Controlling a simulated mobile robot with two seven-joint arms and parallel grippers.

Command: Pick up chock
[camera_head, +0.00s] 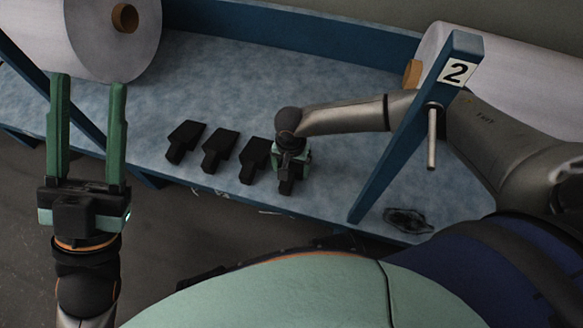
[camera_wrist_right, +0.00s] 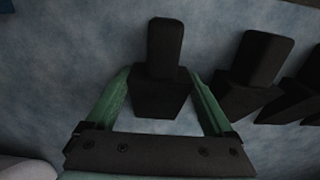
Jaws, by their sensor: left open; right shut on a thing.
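My right gripper (camera_head: 289,170) points down over the blue-grey table and is shut on a black chock (camera_head: 287,187), most of which it hides in the head view. In the right wrist view this chock (camera_wrist_right: 160,95) sits between the green fingers, its narrow end pointing away from the gripper base. I cannot tell whether it is clear of the table. Three more black chocks (camera_head: 185,139), (camera_head: 219,147), (camera_head: 255,157) lie in a row to its left. My left gripper (camera_head: 88,95) is open and empty, in front of the table at the left, fingers pointing up.
The blue table (camera_head: 290,85) has free room behind the row. A blue post (camera_head: 412,135) with a "2" label and a metal peg (camera_head: 432,140) stands right of the gripper. Large white rolls (camera_head: 112,40), (camera_head: 490,60) stand at both sides. A dark crumpled item (camera_head: 408,220) lies front right.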

